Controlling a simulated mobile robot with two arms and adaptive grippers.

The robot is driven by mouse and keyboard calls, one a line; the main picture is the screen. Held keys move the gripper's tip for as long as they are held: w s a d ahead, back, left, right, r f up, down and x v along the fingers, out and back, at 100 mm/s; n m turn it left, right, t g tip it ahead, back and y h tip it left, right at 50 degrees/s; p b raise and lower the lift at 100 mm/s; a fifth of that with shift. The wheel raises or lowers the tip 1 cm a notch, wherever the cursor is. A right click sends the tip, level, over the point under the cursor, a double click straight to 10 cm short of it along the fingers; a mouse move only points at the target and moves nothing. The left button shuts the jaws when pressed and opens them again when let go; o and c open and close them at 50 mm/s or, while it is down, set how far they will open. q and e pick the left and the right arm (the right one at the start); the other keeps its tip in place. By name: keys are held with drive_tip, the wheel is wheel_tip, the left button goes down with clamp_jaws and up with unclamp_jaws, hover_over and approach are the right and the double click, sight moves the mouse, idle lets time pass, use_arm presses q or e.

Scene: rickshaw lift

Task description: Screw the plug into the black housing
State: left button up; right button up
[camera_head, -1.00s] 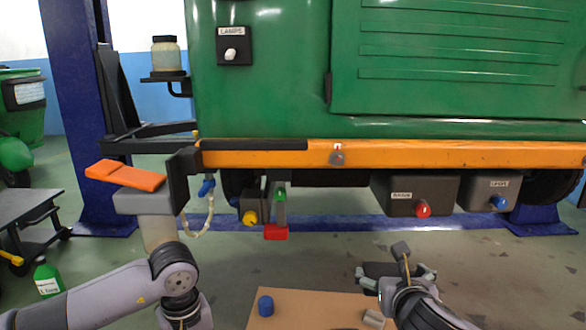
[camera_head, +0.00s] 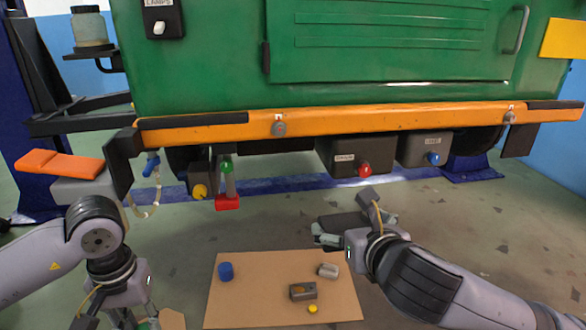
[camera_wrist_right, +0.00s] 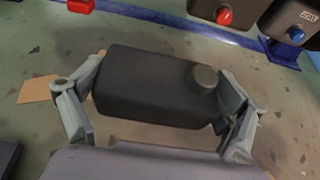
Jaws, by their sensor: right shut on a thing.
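My right gripper (camera_head: 343,232) is shut on a dark grey box (camera_wrist_right: 140,88) with a round stub (camera_wrist_right: 205,78) on its top right, held in the air in front of the vehicle. In the right wrist view, a finger sits at each end of the box. Under the bumper, a dark housing (camera_head: 341,153) carries a red plug (camera_head: 365,170) and another housing (camera_head: 420,149) carries a blue plug (camera_head: 433,158). A small black housing (camera_head: 200,172) at left carries a yellow plug (camera_head: 200,192). I cannot tell which plug is the task's. My left gripper is near the bottom left, fingertips unclear (camera_head: 135,316).
A brown board (camera_head: 240,305) on the floor holds a blue cylinder (camera_head: 225,271), a grey cylinder (camera_head: 327,271), a small dark box (camera_head: 302,291) and a yellow piece (camera_head: 313,309). An orange bumper (camera_head: 390,118) spans the green vehicle. Floor at right is clear.

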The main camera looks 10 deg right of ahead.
drive_tip(key=s+a+f+n+g+y, duration=0.1)
drive_tip(key=s+a+f+n+y, duration=0.3)
drive_tip(key=a+f, duration=0.3)
drive_tip(key=s+a+f+n+g+y, duration=0.2)
drive_tip(key=s+a+f+n+y, duration=0.2)
drive_tip(key=a+f, duration=0.2)
drive_tip(key=shift+a+f+y, duration=0.4)
drive_tip(key=shift+a, duration=0.15)
use_arm(q)
drive_tip(key=shift+d, duration=0.1)
drive_tip(key=d+r, duration=0.3)
drive_tip(key=d, duration=0.5)
drive_tip(key=d+r, duration=0.3)
drive_tip(key=d, duration=0.6)
drive_tip(key=d+r, duration=0.3)
drive_tip(key=d, duration=0.6)
drive_tip(key=shift+w+d+r, duration=0.2)
drive_tip(key=shift+r, duration=0.05)
drive_tip(key=shift+f, duration=0.15)
drive_tip(key=shift+f, duration=1.9)
